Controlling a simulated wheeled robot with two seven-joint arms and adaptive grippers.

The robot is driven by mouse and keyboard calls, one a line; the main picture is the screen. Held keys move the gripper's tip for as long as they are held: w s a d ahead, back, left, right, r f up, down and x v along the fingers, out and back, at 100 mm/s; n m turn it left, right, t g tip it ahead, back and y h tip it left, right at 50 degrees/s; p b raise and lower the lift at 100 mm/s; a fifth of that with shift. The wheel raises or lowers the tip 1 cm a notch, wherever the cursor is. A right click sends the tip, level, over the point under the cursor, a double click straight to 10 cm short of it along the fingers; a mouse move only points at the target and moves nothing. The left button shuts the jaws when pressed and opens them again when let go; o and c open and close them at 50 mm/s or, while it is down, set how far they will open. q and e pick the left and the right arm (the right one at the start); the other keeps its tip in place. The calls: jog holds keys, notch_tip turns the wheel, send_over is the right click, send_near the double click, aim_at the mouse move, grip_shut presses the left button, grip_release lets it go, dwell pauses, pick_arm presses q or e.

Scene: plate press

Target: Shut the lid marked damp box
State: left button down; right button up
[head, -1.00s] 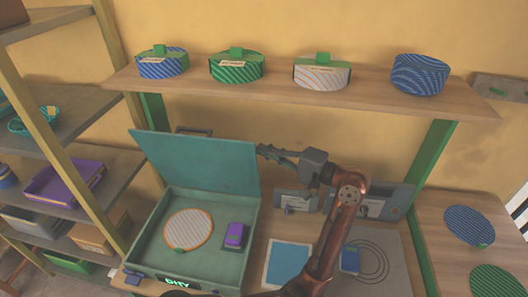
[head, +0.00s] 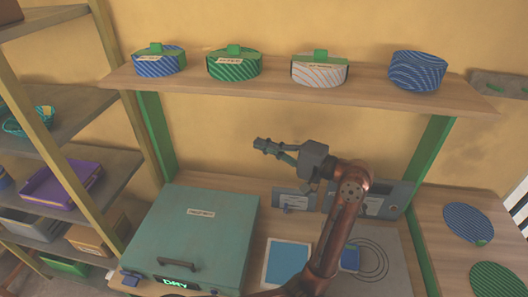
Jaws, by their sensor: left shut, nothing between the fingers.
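The teal box (head: 245,262) stands on the bench at the lower left of the head view. Its lid (head: 200,235) lies down over it, with a small label (head: 201,212) too small to read surely. A dark handle (head: 178,264) shows near the front edge. Green lit letters glow on the front. The inside of the box is hidden. My left gripper (head: 262,146) is shut and empty, in the air behind and to the right of the lid, apart from it. My right gripper is not in view.
A shelf (head: 285,88) above holds several round striped containers. Right of the box are a blue-topped pad (head: 287,265) and a grey board with circles (head: 385,262). Grey devices (head: 380,201) stand behind. Striped discs (head: 468,222) lie on the right table.

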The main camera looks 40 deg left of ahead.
pick_arm(q)
jog(key=w+d+f+b, duration=0.1)
jog(key=w+d+f, duration=0.1)
jog(key=w+d, duration=0.3)
jog(key=v, duration=0.2)
jog(key=shift+d, duration=0.4)
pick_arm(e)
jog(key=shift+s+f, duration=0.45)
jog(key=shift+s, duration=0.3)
